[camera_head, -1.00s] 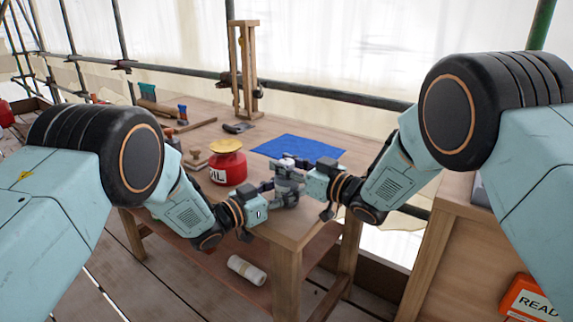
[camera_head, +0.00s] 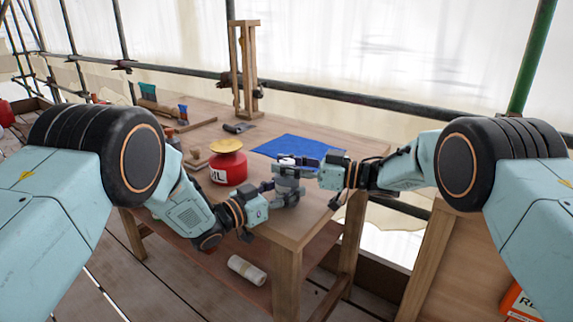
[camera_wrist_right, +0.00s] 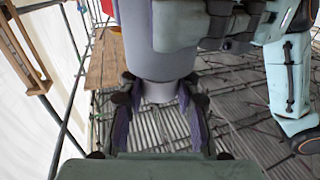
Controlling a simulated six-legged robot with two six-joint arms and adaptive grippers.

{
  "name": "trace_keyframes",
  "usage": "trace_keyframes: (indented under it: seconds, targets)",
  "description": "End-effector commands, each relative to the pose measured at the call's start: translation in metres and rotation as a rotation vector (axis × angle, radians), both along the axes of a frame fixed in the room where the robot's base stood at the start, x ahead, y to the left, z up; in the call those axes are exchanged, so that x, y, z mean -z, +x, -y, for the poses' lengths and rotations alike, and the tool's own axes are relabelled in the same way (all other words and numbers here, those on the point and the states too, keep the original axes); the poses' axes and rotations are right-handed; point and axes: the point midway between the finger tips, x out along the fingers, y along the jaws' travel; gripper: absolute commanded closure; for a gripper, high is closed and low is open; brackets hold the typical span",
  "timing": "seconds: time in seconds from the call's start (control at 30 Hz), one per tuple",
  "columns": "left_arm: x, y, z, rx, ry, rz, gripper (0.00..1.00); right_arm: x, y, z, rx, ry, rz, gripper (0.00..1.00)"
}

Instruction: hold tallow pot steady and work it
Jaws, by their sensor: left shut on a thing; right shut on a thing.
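The tallow pot, a small grey round vessel (camera_head: 288,186) with a pale top, is held above the near right part of the table, between my two grippers. My left gripper (camera_head: 275,190) is shut on its body from the left, below my right gripper. My right gripper (camera_head: 300,163) is shut on its pale upper part from the right. In the right wrist view the pot's grey body (camera_wrist_right: 160,25) fills the top middle, and its narrower pale part (camera_wrist_right: 158,90) sits between the right gripper's fingers (camera_wrist_right: 158,112). Much of the pot is hidden by the grippers.
A red can (camera_head: 228,170) with a yellow top stands on the wooden table (camera_head: 300,228), left of the pot. A blue mat (camera_head: 290,147) lies behind the pot. A wooden frame (camera_head: 246,70) stands at the back. A white roll (camera_head: 247,270) lies on the lower shelf.

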Motion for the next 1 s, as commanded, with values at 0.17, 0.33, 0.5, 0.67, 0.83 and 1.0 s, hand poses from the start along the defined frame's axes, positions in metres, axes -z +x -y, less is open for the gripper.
trace_keyframes:
  seconds: [0.17,0.33,0.5,0.67,0.83,1.0]
  targets:
    - [0.0008,-0.0002,-0.0001,0.000,0.003,0.001,0.84,-0.0008,0.0001,0.0003,-0.004,-0.001,0.001,1.00]
    - [0.0009,0.0000,-0.0004,-0.001,0.005,0.001,0.84,-0.0008,0.0003,0.0004,-0.003,0.000,0.001,0.68]
    - [0.0007,0.0001,-0.0005,-0.001,0.003,0.001,0.84,-0.0005,0.0003,0.0004,-0.002,-0.001,0.001,0.54]
    - [0.0004,0.0002,-0.0006,-0.001,0.003,0.002,0.84,-0.0002,0.0002,0.0005,-0.002,-0.001,0.001,0.45]
    - [0.0002,0.0003,-0.0006,-0.001,0.002,0.001,0.84,0.0000,0.0001,0.0004,-0.002,-0.001,0.000,0.45]
    - [0.0000,0.0003,-0.0005,-0.001,0.001,0.002,0.84,0.0002,-0.0017,0.0078,0.000,-0.002,-0.002,0.45]
